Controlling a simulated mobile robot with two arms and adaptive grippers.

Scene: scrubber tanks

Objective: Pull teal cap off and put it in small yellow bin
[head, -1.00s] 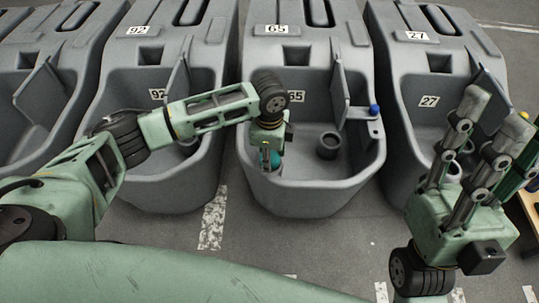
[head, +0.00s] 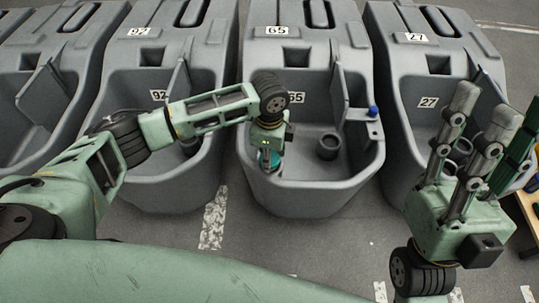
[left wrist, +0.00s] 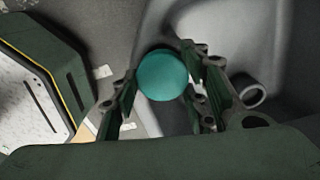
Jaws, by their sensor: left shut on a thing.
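The teal cap (head: 271,166) is at my left gripper (head: 268,160), over the front left part of the basin of tank 65. In the left wrist view the round teal cap (left wrist: 162,75) sits between the fingers of my left gripper (left wrist: 163,92), which is shut on it. I cannot tell whether the cap is still seated on a fitting below. My right gripper (head: 484,135) points upward at the right, its fingers spread and empty. A bit of yellow (head: 532,185) shows behind it at the right edge; I cannot tell whether it is the small yellow bin.
Tank 65 (head: 322,210) has an open dark port (head: 328,146) and a blue knob (head: 373,111) on its right side. Other grey tanks stand left and right. A wooden surface edge (head: 526,212) shows at lower right. The floor in front is clear.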

